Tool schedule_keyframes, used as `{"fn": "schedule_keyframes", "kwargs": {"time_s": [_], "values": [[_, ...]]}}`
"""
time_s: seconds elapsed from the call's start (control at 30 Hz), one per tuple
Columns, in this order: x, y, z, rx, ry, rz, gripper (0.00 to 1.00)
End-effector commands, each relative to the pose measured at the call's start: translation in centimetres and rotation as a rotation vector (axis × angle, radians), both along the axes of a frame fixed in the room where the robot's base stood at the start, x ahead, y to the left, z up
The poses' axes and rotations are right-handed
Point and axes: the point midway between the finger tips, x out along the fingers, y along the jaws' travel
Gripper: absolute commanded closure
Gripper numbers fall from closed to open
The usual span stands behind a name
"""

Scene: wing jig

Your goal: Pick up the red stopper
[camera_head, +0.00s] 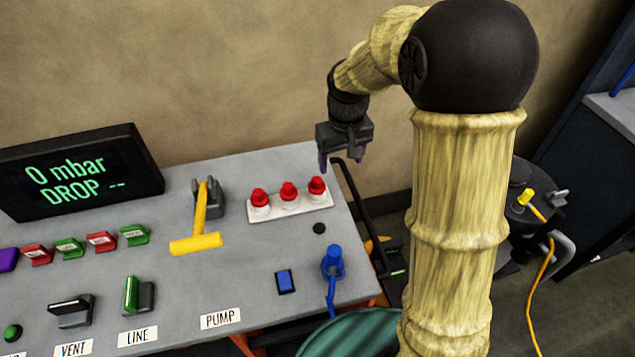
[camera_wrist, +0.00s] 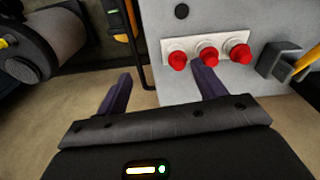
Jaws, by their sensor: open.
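Three red stoppers stand in a row in a white holder (camera_head: 291,208) on the grey panel: a right one (camera_head: 317,185), a middle one (camera_head: 288,191) and a left one (camera_head: 260,198). In the wrist view the three stoppers also show, with the middle one (camera_wrist: 208,54) just beyond one finger. My gripper (camera_head: 336,160) is open and empty, behind and above the right end of the holder. Its dark purple fingers (camera_wrist: 160,88) are spread wide in the wrist view. One finger overlaps the holder in that view; the other lies over the floor. I see no contact with a stopper.
A yellow T-shaped handle (camera_head: 198,243) stands left of the holder. A black rail (camera_head: 360,215) runs along the panel's right edge. A blue plug (camera_head: 333,262) with a cable sits in front. A display (camera_head: 75,172) stands at the back left.

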Motion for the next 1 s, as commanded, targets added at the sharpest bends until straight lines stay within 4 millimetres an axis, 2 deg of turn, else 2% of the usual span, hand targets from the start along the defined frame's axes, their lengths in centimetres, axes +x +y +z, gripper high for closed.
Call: {"fn": "schedule_keyframes", "kwargs": {"time_s": [0.03, 0.1, 0.3, 0.73, 0.87, 1.0], "values": [[1.7, 1.2, 0.6, -0.003, 0.014, 0.036, 0.31], [3.4, 2.5, 1.2, -0.007, 0.036, 0.078, 0.31], [6.2, 5.0, 1.8, -0.016, 0.076, 0.155, 0.31], [6.5, 5.3, 1.7, -0.016, 0.082, 0.165, 0.31], [6.5, 5.1, 0.4, -0.017, 0.086, 0.162, 0.31], [6.5, 5.0, -1.9, -0.017, 0.087, 0.16, 0.31]]}}
